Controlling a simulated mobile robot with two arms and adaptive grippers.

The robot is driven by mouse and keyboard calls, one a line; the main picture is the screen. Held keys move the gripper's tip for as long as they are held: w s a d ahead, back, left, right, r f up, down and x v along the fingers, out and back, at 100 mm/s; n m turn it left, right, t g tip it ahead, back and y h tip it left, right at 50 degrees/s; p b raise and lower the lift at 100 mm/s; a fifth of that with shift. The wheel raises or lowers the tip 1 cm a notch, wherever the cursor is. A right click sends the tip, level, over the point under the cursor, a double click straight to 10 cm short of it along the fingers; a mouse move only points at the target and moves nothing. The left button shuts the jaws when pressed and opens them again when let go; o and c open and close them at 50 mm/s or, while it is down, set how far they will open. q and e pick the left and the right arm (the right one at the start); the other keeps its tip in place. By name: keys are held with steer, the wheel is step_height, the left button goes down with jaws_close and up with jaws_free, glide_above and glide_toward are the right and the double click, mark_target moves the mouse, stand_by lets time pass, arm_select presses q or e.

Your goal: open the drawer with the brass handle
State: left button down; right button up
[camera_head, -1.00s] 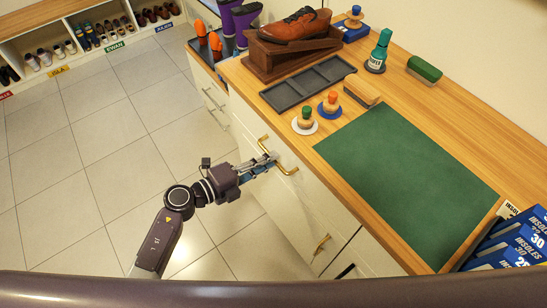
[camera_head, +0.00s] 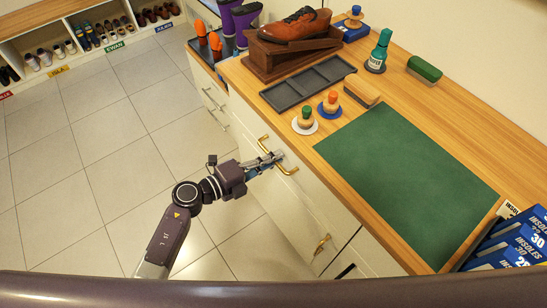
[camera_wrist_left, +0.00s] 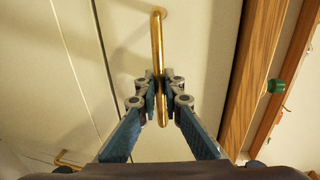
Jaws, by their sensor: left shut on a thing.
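The brass handle (camera_head: 284,169) is a bar on a white drawer front (camera_head: 297,187) just below the wooden counter. My left gripper (camera_head: 274,160) reaches it from the left in the head view. In the left wrist view my left gripper (camera_wrist_left: 160,88) is shut on the brass handle (camera_wrist_left: 158,50), one finger on each side of the bar. The drawer looks flush with the cabinet. My right gripper is not in view.
The counter above holds a green mat (camera_head: 405,175), a grey tray (camera_head: 307,82), a brown shoe (camera_head: 297,26) and polish jars. Another brass handle (camera_head: 322,244) is on a lower cabinet front. The tiled floor (camera_head: 110,130) left of the cabinet is clear.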

arm_select(q)
steer(key=f+v, duration=0.3)
steer(key=v, duration=1.2)
steer(key=a+f+v, duration=0.1)
steer(key=f+v, duration=0.2)
steer(key=v, duration=1.3)
steer(key=shift+s+a+f, duration=0.2)
steer(key=shift+s, duration=0.25)
steer(key=c, duration=2.3)
jaws_free()
steer(key=shift+c, duration=0.2)
steer(key=v, duration=1.2)
